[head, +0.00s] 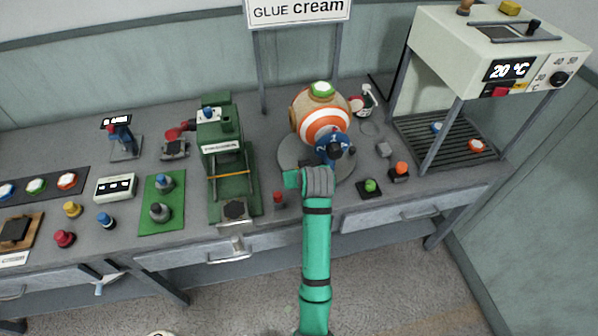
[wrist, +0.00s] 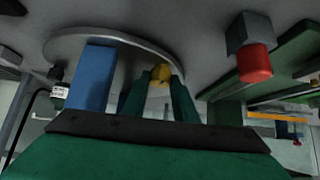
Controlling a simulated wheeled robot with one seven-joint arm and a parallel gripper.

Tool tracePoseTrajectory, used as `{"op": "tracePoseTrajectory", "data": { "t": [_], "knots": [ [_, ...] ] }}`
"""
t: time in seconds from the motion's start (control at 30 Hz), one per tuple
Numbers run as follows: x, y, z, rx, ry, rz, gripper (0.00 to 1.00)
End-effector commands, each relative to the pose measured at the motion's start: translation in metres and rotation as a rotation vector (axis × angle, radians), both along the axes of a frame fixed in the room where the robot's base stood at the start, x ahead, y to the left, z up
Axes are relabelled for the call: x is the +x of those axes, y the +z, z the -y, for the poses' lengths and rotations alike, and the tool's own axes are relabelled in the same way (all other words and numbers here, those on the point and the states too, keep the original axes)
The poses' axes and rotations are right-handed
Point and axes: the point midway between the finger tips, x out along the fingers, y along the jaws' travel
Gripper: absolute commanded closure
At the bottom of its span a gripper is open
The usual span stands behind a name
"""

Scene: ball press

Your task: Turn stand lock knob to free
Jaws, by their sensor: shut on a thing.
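The ball stand has a round grey base plate (head: 290,152) and a blue post with white marks (head: 333,146). A ball with orange, white and tan bands (head: 322,118) and a green cap rests on it. In the wrist view, the grey plate (wrist: 62,48) and the blue post (wrist: 95,80) show close to my gripper (wrist: 160,90). Its two green fingers are shut on a small yellow knob (wrist: 160,73), apparently the stand lock knob. In the head view my gripper (head: 292,178) is at the plate's front edge, and my arm hides the knob.
A red-topped button (head: 278,200) stands just left of my gripper; a red knob on a dark block (wrist: 255,62) shows in the wrist view. The green press (head: 228,160) is further left. Green (head: 370,186) and orange (head: 400,169) buttons and the oven (head: 490,60) are right.

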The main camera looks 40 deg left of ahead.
Motion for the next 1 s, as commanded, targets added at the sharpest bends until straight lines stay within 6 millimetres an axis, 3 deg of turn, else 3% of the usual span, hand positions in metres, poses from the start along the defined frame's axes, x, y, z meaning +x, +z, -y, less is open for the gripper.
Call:
{"op": "tracePoseTrajectory", "data": {
  "t": [0.77,0.8,0.83,1.0],
  "knots": [
    [0.0025,0.0023,0.0004,0.002,0.095,0.005,0.96],
    [0.0025,0.0023,0.0004,0.002,0.095,0.005,0.65],
    [0.0024,0.0021,0.0004,0.002,0.095,0.005,0.57],
    [0.0018,0.0012,0.0005,0.001,0.095,0.002,0.55]
  ]
}}
